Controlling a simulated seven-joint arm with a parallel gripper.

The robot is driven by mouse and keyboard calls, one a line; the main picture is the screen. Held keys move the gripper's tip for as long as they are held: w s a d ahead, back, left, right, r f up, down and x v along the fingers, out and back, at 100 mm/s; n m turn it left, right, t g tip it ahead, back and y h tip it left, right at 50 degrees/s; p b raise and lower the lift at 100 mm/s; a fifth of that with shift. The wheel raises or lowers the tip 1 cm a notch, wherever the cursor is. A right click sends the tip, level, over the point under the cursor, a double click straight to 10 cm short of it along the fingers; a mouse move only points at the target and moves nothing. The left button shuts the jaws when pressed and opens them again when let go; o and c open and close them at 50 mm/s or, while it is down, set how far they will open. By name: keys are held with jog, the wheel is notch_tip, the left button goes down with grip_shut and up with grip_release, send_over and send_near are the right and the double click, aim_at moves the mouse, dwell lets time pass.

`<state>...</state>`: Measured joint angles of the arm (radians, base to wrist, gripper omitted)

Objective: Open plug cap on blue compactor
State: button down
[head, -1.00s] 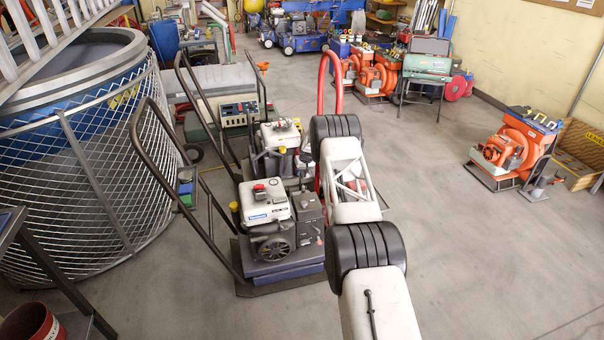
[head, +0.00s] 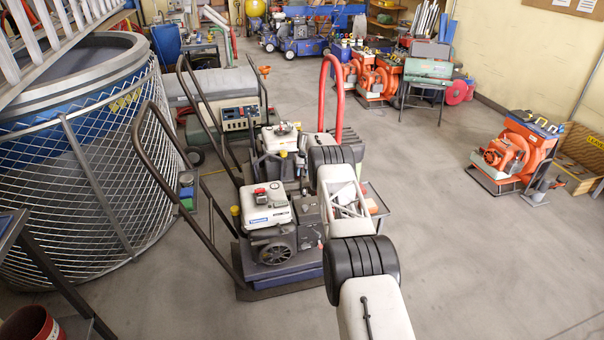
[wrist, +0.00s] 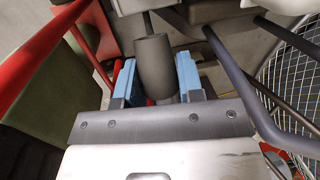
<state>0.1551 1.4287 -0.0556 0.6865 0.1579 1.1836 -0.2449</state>
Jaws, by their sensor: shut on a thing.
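The blue compactor stands in the middle of the head view, with a blue base (head: 285,274), a white-topped engine (head: 266,203) and a dark, long loop handle (head: 168,150). My gripper shows in the wrist view (wrist: 157,80); its two blue fingers are closed on either side of a dark grey cylinder (wrist: 154,66), which looks like the plug cap. A thin dark rod meets the cylinder's far end. In the head view my arm hides the gripper and the cap.
A second machine with a white tank (head: 280,137) stands close behind the compactor. A red hoop (head: 333,75) rises beside my arm. A mesh-caged tank (head: 80,160) fills the left. An orange blower (head: 506,155) stands right. The floor (head: 480,260) at front right is clear.

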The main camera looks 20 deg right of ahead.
jog(key=shift+w+g, duration=0.55)
jog(key=shift+g, duration=0.45)
dwell(1.0)
jog(key=c, duration=0.8)
grip_release()
jog(key=shift+o, duration=0.2)
jog(key=shift+r, duration=0.2)
jog(key=shift+s+r, duration=0.1)
jog(key=shift+r, duration=1.55)
jog(key=shift+s+a, duration=0.1)
jog(key=shift+s, duration=0.4)
jog(key=s+a+r, duration=0.1)
jog(key=s+a, duration=0.1)
jog(key=s, duration=1.2)
jog(key=shift+s+r, duration=0.15)
jog(key=shift+s, duration=0.2)
